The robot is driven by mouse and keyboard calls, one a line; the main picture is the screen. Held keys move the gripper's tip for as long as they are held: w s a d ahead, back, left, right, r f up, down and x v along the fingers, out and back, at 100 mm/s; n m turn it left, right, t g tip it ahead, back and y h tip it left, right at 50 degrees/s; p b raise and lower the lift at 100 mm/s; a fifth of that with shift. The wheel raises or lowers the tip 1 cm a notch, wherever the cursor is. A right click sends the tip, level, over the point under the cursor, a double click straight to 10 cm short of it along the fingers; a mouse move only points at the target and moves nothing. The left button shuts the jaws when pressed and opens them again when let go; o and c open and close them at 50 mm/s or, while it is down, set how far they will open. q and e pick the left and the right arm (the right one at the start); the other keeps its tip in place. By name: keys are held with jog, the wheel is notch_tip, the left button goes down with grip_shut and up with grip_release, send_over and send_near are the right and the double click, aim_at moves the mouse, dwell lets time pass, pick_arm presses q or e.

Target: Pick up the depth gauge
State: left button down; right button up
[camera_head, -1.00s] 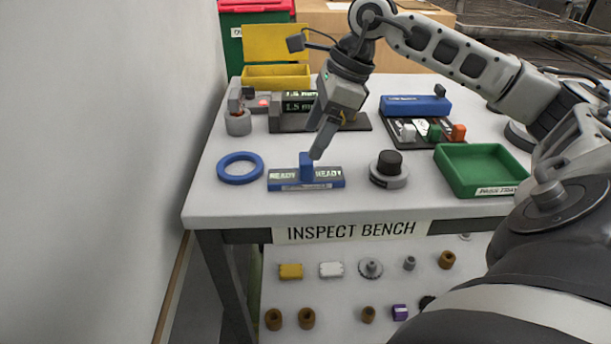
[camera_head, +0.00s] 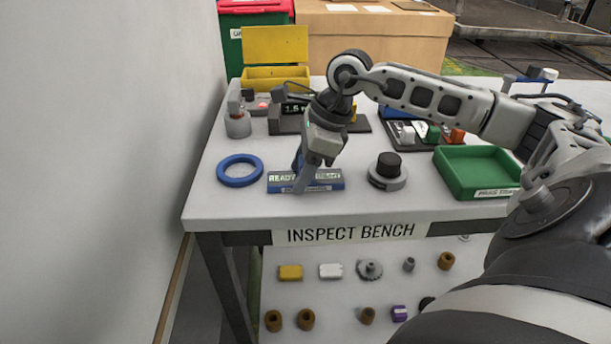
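One grey finger crosses in front of the upright and the display, hiding part of both. The other finger is not clearly visible, so I cannot tell whether the gripper touches or encloses the upright. My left gripper is not in view.
A blue ring (camera_head: 240,170) lies left of the block. A black-topped round knob (camera_head: 388,172) and a green tray (camera_head: 476,172) stand to the right. A grey fixture (camera_head: 238,122) and a yellow bin (camera_head: 276,77) are behind. The bench front strip (camera_head: 225,215) is clear.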

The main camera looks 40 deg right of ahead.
jog(key=c, duration=0.6)
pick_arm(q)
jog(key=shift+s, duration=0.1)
pick_arm(e)
jog(key=shift+r, duration=0.6)
jog(key=shift+s+r, duration=0.2)
jog(key=shift+r, duration=1.05)
pick_arm(q)
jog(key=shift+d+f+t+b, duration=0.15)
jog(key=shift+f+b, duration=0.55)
jog(key=shift+b, duration=0.95)
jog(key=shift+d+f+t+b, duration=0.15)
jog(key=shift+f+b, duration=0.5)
jog(key=shift+b, duration=0.95)
pick_arm(e)
jog(key=s+r, duration=0.9)
jog(key=s, duration=0.4)
jog(key=shift+s+a+r, duration=0.15)
jog(key=shift+s+a, duration=0.15)
jog(key=shift+a, duration=0.05)
